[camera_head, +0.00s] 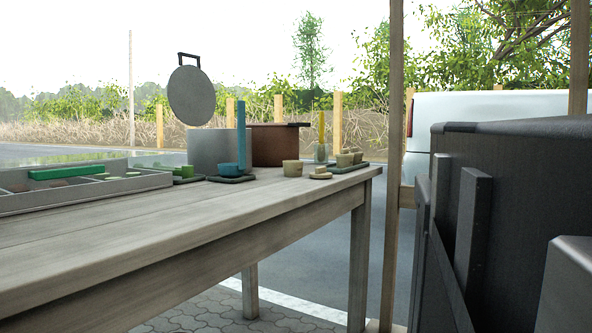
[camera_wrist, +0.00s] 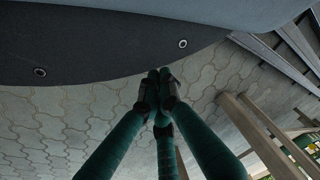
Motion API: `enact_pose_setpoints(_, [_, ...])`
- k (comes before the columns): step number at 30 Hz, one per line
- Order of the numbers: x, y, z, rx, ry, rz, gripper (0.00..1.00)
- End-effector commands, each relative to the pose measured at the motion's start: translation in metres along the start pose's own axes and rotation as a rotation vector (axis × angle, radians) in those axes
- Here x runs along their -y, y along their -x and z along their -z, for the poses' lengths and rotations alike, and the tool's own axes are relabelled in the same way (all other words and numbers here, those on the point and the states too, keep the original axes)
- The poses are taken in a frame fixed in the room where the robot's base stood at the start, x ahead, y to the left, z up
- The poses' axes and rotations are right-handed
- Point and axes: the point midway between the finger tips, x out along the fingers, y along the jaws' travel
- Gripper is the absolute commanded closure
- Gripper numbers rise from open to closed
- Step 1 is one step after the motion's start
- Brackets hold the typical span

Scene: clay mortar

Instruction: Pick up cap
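A round grey lid-like disc (camera_head: 192,95) with a dark handle at its top stands nearly upright just above or behind a grey pot (camera_head: 206,150). I cannot tell what supports the disc. No other thing is clearly a cap; several small green and tan pieces on the table are too small to tell.
The wooden table (camera_head: 200,212) has a clear front half. A divided tray (camera_head: 85,193) is at left. A brown pot (camera_head: 272,145), a blue upright piece (camera_head: 241,138) and small tan cups (camera_head: 292,168) stand toward the far end. A wooden post (camera_head: 391,170) rises beside the table.

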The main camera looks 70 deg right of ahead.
Motion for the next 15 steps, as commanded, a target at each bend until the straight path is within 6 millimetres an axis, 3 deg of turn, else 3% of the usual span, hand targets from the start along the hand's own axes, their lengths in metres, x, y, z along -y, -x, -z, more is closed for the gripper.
enact_pose_setpoints(9, [0.0000,0.0000,0.0000,0.000,0.000,0.000,1.00])
enact_pose_setpoints(15, [0.0000,0.0000,0.0000,0.000,0.000,0.000,0.87])
